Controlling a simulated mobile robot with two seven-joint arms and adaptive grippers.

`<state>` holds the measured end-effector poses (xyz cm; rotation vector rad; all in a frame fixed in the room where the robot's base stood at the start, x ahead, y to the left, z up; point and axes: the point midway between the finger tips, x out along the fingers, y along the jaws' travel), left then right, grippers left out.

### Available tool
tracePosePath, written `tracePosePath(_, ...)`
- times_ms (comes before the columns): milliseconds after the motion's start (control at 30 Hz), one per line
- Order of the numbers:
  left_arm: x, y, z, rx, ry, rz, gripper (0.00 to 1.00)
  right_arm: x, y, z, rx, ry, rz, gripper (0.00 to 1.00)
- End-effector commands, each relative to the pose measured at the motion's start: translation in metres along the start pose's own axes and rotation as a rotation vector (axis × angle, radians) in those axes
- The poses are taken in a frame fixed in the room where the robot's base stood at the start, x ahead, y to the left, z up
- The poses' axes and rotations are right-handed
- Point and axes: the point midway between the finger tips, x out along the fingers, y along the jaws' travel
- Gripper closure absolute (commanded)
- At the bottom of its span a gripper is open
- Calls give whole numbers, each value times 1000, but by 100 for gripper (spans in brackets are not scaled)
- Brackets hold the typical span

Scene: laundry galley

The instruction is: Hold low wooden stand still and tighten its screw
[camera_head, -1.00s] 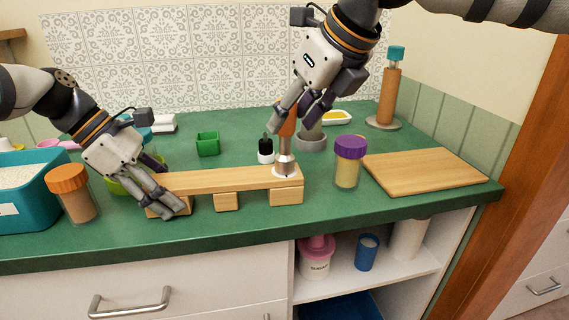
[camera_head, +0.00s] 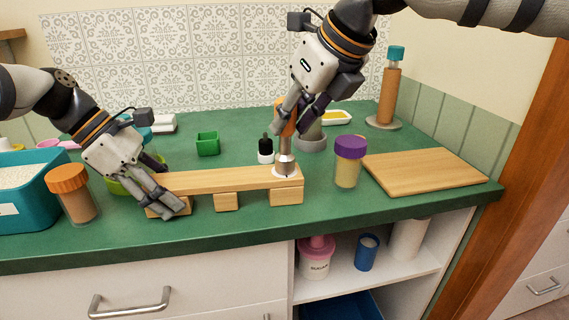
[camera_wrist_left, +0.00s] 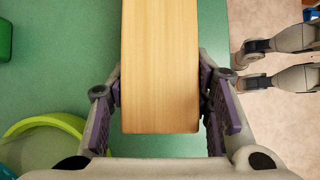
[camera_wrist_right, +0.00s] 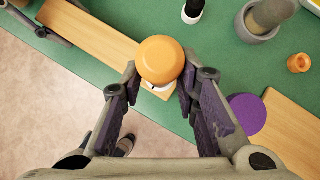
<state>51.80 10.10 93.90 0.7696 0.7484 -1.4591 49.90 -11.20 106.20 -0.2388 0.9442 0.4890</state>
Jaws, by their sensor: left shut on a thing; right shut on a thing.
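The low wooden stand (camera_head: 225,180) lies along the front of the green counter, a long plank on short blocks. My left gripper (camera_head: 166,193) is shut across the plank's left end; in the left wrist view, purple pads flank the plank (camera_wrist_left: 160,60) on both sides. My right gripper (camera_head: 296,112) is shut on the orange handle of a screwdriver (camera_head: 286,143), which stands upright over the plank's right end. In the right wrist view its round orange handle end (camera_wrist_right: 160,60) sits between the fingers. The driver's lower end meets a white round patch on the plank. The screw itself is hidden beneath it.
A purple-lidded jar (camera_head: 348,163) stands close right of the stand, before a cutting board (camera_head: 425,172). A black-capped white bottle (camera_head: 265,151) and a grey mortar (camera_head: 312,141) stand behind. An orange-lidded jar (camera_head: 72,194) is left of my left gripper. The counter's front edge is near.

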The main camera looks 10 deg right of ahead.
Motion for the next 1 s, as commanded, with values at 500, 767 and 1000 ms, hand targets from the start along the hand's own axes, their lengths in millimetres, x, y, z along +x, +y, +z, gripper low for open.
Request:
tracePosePath(500, -1, 0, 0, 0, 1, 1, 100, -10, 0, 7, 0, -3, -1, 100)
tracePosePath(767, -1, 0, 0, 0, 1, 1, 100, -13, 0, 9, -1, -3, 0, 100)
tracePosePath(1000, -1, 0, 0, 0, 1, 1, 100, -25, 0, 18, 0, -5, -2, 100)
